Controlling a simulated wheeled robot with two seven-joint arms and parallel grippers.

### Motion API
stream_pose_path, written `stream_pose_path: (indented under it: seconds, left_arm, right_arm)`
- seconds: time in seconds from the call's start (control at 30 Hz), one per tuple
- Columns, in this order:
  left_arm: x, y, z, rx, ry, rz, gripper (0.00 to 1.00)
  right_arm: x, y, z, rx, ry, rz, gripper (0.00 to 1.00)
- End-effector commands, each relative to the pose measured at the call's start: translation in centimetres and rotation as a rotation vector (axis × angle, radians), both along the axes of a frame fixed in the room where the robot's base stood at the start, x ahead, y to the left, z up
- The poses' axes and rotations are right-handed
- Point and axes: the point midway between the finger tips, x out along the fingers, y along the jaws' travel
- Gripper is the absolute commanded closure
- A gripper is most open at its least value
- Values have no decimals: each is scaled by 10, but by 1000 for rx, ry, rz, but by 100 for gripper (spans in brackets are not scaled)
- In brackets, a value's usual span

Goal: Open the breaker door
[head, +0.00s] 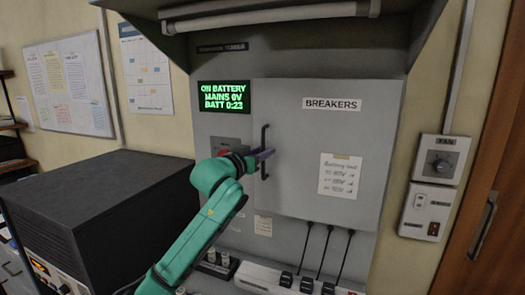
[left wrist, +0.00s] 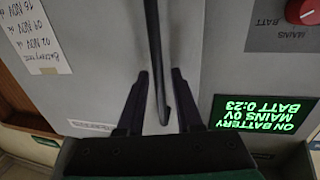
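The breaker door (head: 300,140) is a grey panel labelled BREAKERS and looks shut, flush with the cabinet. Its handle (head: 264,133) is an upright black bar near the door's left edge. My left gripper (head: 264,154) is at the handle's middle, its arm coming up from below. In the left wrist view, which is upside down, the two dark fingers (left wrist: 159,78) are spread on either side of the handle (left wrist: 154,45). A gap shows between the bar and each finger. The door surface (left wrist: 105,60) lies behind. My right gripper is in neither view.
A lit green display (head: 223,96) and a red knob (left wrist: 303,10) are left of the door. Plugs with cords (head: 307,284) stand below it. A black box (head: 100,195) is at the left, and a fan switch (head: 440,160) is on the right wall.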

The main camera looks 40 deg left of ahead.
Motion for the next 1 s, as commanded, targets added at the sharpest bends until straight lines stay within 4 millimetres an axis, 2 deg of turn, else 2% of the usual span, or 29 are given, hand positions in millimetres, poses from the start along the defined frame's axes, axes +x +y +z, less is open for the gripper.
stream_pose_path:
  seconds: [0.03,0.07,1.0]
  left_arm:
    - [0,0,0,0,0,0,90]
    - [0,0,0,0,0,0,100]
    - [0,0,0,-1,1,0,100]
  right_arm:
    - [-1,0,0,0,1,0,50]
    - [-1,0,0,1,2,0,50]
    - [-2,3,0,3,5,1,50]
